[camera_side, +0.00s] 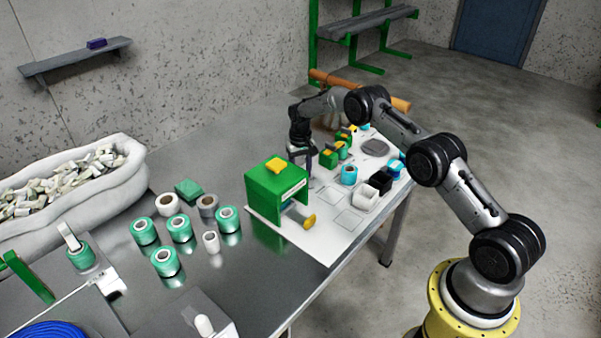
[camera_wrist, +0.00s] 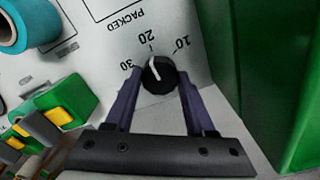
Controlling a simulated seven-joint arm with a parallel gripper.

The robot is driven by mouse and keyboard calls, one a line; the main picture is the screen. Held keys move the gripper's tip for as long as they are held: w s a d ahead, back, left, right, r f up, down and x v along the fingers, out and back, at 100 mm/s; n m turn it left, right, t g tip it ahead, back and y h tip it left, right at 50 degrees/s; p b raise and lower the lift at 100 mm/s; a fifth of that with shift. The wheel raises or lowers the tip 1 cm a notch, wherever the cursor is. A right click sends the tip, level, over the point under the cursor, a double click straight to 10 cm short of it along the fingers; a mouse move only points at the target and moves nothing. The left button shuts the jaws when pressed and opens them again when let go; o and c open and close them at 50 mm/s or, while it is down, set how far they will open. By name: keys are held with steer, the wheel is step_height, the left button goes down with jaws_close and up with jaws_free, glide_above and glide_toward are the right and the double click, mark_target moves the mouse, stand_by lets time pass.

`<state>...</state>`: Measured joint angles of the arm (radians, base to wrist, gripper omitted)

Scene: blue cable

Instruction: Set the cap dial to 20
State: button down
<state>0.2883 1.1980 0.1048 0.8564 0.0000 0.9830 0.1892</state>
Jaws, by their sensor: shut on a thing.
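The cap dial (camera_wrist: 160,76) is a small black round knob with a white pointer line. It stands on a white board printed with 10, 20 and 30 around it. In the wrist view the pointer line points up and slightly left, close to the 20 mark. My gripper (camera_wrist: 160,80) has two purple fingers, one on each side of the knob, shut on it. In the side view my gripper (camera_side: 308,161) is down at the board behind the green box (camera_side: 277,190), and the dial itself is hidden there.
The green box rises close beside my gripper; its wall (camera_wrist: 285,60) fills the right of the wrist view. Green-and-yellow blocks (camera_wrist: 62,103) and a cyan roll (camera_wrist: 30,22) lie to the left. Several tape rolls (camera_side: 180,228) stand on the metal table.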

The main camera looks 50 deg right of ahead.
steer(key=shift+m, duration=0.3)
steer(key=shift+r, duration=0.1)
steer(key=shift+c, duration=1.2)
jaws_free()
step_height(320, 180, up, 14)
